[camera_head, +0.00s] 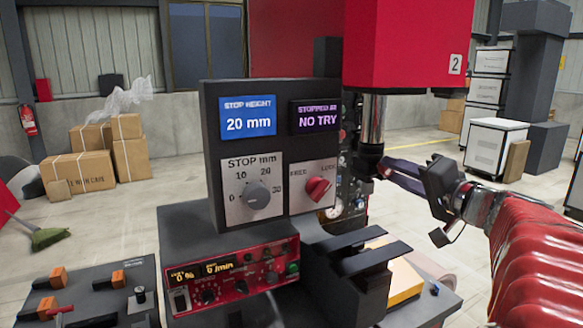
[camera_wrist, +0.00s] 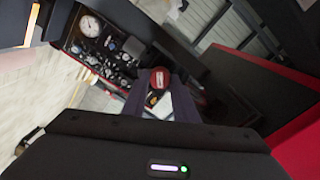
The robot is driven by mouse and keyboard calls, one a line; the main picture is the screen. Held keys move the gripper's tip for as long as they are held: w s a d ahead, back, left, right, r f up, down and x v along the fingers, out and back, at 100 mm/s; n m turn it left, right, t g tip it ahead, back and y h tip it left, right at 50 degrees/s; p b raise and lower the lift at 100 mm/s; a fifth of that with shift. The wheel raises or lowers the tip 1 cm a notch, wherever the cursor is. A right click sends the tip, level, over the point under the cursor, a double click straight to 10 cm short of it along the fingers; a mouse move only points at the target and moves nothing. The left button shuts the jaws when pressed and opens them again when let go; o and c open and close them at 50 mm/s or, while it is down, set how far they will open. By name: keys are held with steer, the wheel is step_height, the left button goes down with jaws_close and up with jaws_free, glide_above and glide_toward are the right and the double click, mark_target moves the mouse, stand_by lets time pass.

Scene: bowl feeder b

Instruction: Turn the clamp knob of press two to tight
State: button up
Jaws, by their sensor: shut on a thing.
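Press two is the red machine head (camera_head: 405,45) with a "2" plate, above a steel ram with a black holder (camera_head: 370,160). My gripper (camera_head: 386,172) reaches in from the right, its fingertips at the holder's side. In the wrist view my dark fingers (camera_wrist: 160,92) flank a round red-topped knob (camera_wrist: 159,77), which I take as the clamp knob; they are shut on it. In the head view that knob is hidden by the fingers and holder. How far it is turned cannot be told.
The black panel (camera_head: 210,150) stands left of the ram, with a "20 mm" screen, a "NO TRY" screen (camera_head: 315,117), a grey stop dial (camera_head: 257,195) and a red FREE/LOCK knob (camera_head: 318,188). A red control box (camera_head: 235,275) and dark forked block (camera_head: 355,260) sit below. A gauge (camera_wrist: 90,26) is nearby.

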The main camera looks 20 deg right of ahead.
steer(key=shift+d+f+m, duration=0.1)
steer(key=shift+m, duration=1.8)
steer(key=shift+d+f+m, duration=0.1)
steer(key=shift+m, duration=1.8)
steer(key=o, duration=1.1)
steer(key=shift+a+r, duration=0.1)
steer(key=shift+c, duration=0.2)
steer(key=shift+s, duration=0.15)
steer(key=s, duration=1.3)
steer(key=shift+s+d+r, duration=0.15)
steer(key=shift+s+d, duration=0.05)
steer(key=shift+s, duration=0.1)
